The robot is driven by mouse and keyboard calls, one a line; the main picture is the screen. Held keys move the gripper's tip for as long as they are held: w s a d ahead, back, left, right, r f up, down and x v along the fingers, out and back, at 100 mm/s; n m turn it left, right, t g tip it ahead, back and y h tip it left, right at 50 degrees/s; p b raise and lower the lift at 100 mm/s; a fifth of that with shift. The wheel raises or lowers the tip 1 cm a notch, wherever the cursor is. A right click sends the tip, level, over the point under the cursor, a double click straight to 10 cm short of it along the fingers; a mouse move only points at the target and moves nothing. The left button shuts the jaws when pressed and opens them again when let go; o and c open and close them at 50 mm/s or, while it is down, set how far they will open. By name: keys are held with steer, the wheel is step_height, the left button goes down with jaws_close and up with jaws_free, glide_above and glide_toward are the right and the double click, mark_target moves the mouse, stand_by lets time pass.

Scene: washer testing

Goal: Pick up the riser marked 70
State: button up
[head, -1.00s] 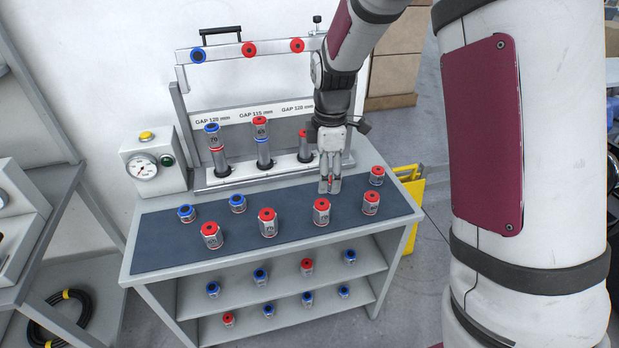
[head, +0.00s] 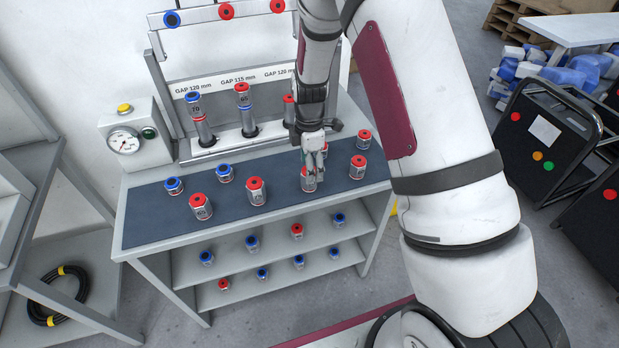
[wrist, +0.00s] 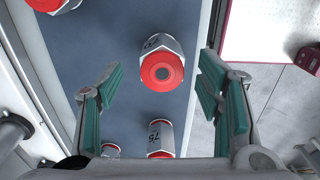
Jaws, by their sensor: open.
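My gripper (head: 317,172) is open and empty, pointing down over the mat's right half. In the wrist view a red-capped riser (wrist: 162,70) lies ahead between the spread fingers, its label only partly legible. Another riser, seemingly marked 75 (wrist: 160,138), shows nearer the palm.
More risers stand on the mat, including one marked 65 (head: 201,207) and two blue-capped ones (head: 174,186). One red cap (head: 325,150) is partly hidden behind my gripper. The lower shelves (head: 270,275) hold several risers. A gauge box (head: 135,137) stands at the left.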

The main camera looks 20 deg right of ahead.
steer(key=shift+s+f+p, duration=0.1)
steer(key=shift+f+p, duration=0.35)
steer(key=shift+f, duration=1.95)
steer(key=shift+c, duration=0.2)
jaws_close()
